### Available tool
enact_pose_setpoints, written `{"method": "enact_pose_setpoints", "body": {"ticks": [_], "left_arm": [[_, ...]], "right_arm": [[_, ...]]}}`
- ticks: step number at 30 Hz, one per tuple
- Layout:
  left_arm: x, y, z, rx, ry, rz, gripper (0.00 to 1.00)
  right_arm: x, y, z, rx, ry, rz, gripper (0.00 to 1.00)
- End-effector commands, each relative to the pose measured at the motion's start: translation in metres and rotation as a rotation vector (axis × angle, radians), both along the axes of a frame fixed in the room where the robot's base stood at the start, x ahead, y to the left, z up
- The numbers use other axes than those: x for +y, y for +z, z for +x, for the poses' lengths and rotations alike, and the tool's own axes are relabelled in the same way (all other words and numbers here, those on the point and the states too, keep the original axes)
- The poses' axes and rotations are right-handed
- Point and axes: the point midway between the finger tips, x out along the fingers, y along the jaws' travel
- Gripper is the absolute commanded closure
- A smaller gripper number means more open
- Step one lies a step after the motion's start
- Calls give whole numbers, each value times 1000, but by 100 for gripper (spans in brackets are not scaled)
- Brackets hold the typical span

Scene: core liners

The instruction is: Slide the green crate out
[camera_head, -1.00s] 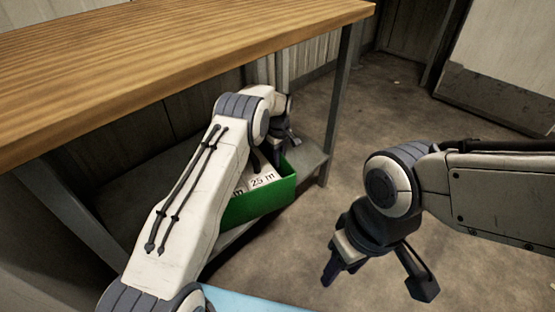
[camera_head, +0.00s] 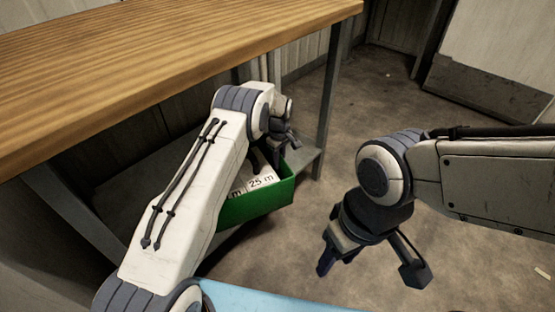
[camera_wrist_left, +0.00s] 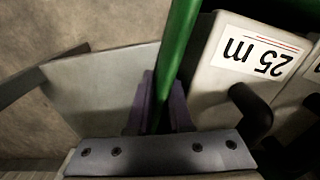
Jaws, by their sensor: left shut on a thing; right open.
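The green crate (camera_head: 255,205) sits on the lower shelf under the wooden bench, its front wall out past the shelf's front edge. My left gripper (camera_head: 277,160) reaches down to its right end, partly hidden by my arm. In the left wrist view the gripper's fingers (camera_wrist_left: 160,105) are shut on the crate's green wall (camera_wrist_left: 178,45), one on each side. Pale boxes stand inside the crate, one marked "25 m" (camera_head: 261,183). My right gripper (camera_head: 366,262) is open and empty, above the floor right of the crate.
The wooden bench top (camera_head: 150,65) overhangs the shelf (camera_head: 305,155). A metal bench leg (camera_head: 332,95) stands behind and right of the crate. Bare floor (camera_head: 400,95) lies to the right. A light-blue surface (camera_head: 260,298) is at the bottom edge.

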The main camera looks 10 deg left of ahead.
Motion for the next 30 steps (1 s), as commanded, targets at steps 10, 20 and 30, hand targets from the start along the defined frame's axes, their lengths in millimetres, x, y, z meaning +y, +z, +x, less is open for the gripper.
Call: {"method": "enact_pose_setpoints", "body": {"ticks": [10, 20, 30], "left_arm": [[-5, 2, -4, 3, 3, -2, 100], [-5, 0, -6, 1, 7, -2, 100], [-5, 0, -5, 1, 5, -1, 46]], "right_arm": [[0, 7, 0, 0, 0, 0, 50], [0, 9, 0, 0, 0, 0, 50], [0, 9, 0, 0, 0, 0, 50]]}}
